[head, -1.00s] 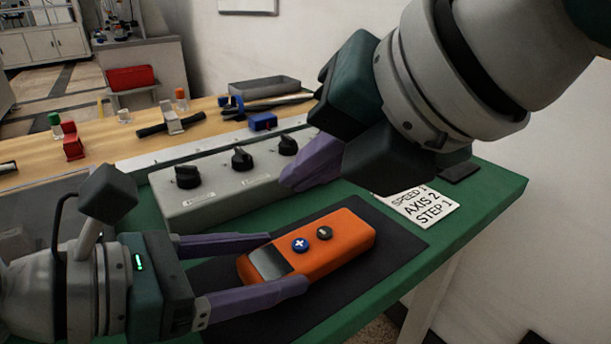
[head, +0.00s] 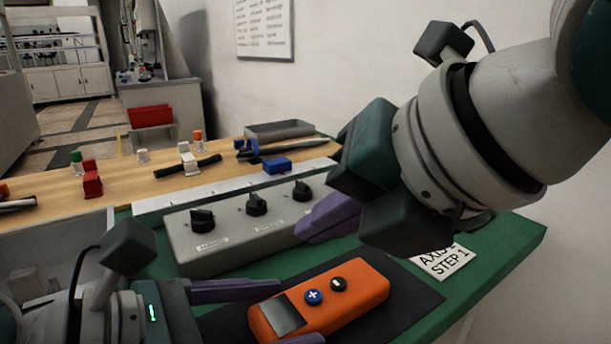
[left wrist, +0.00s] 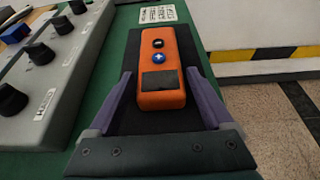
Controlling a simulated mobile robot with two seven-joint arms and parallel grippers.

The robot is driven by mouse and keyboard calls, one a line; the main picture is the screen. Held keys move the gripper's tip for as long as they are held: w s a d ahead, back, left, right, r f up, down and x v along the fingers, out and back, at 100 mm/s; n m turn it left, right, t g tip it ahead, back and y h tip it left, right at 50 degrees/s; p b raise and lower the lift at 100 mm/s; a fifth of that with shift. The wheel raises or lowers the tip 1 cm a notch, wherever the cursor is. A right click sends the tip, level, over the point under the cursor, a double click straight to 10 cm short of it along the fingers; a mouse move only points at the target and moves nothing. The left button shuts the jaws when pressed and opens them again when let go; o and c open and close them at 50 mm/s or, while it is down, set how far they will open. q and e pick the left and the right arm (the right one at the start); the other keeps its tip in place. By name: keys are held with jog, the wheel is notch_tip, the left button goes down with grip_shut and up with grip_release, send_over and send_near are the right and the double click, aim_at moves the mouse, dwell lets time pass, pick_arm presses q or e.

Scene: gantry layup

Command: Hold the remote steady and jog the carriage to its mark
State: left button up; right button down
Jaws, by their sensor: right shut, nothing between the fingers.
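The orange remote (head: 352,286) lies on a dark mat, with a blue plus button, a black minus button and a dark screen. It also shows in the left wrist view (left wrist: 161,102). My left gripper (left wrist: 160,72) is open around its screen end, one finger along each side, with narrow dark gaps between. In the head view its near finger is mostly cut off. My right gripper (head: 312,232) is shut and empty above the bench, between the knob box and the card. A blue block (head: 277,166) sits at the white strip (head: 220,190); I cannot tell whether it is the carriage.
A grey control box (head: 230,242) with three black knobs stands behind the remote. A printed card (head: 445,262) lies to the right, partly hidden by my right arm. Small coloured parts and a grey tray (head: 280,130) are on the wooden bench behind. Green tabletop is clear at far right.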

pick_arm(q)
jog(key=shift+o, duration=1)
